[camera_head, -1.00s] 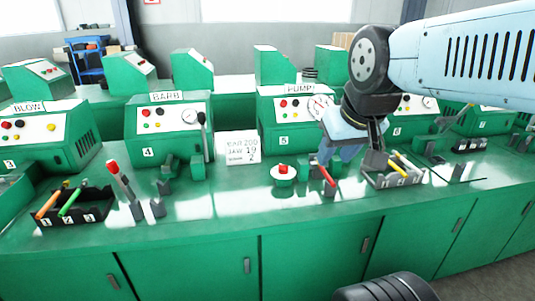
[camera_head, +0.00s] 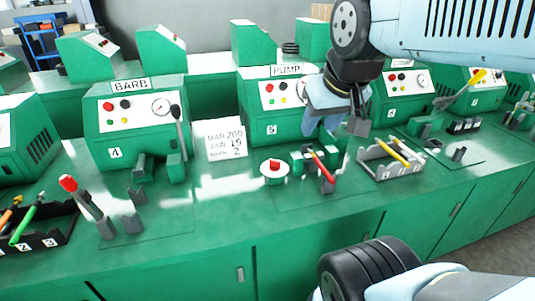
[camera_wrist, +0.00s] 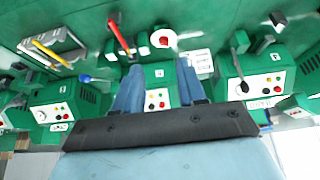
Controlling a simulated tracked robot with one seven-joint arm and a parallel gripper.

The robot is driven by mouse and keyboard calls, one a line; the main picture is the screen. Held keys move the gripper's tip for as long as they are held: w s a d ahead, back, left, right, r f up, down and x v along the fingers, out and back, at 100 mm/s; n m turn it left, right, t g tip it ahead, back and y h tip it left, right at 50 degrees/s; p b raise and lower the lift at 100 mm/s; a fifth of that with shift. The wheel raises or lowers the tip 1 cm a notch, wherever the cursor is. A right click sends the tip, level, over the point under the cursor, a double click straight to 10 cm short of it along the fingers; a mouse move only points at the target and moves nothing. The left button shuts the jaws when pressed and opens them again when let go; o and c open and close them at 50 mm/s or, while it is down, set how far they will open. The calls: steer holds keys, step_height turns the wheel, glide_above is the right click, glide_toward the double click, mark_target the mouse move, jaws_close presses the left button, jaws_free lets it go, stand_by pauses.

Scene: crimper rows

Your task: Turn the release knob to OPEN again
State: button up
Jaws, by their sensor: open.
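The release knob seems to be the small red knob (camera_head: 274,165) on a round pale plate, on the green bench in front of the PUMP machine (camera_head: 258,115). It also shows in the wrist view (camera_wrist: 163,40), beyond my fingertips. Whether it points to OPEN is too small to read. My gripper (camera_head: 318,130) is open and empty, its blue fingers pointing down. It is above and right of the knob, apart from it. In the wrist view the two fingers (camera_wrist: 158,88) are spread apart, with the PUMP machine's panel between them.
A red-handled lever (camera_head: 323,165) stands right of the knob. A grey tray (camera_head: 372,166) with a yellow-handled tool is further right. A white sign (camera_head: 226,140) stands to the left. The bench front (camera_head: 235,205) is clear.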

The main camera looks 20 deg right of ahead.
steer(key=w+n+g, duration=0.1)
steer(key=w+n, duration=0.1)
steer(key=w, duration=0.5)
steer(key=n+g, duration=0.5)
steer(key=n, duration=0.2)
glide_above(275, 164)
step_height(275, 164, down, 15)
steer(key=f, duration=0.9)
steer(key=w+f, duration=0.1)
steer(key=f, duration=0.3)
steer(key=shift+f, duration=0.15)
jaws_close()
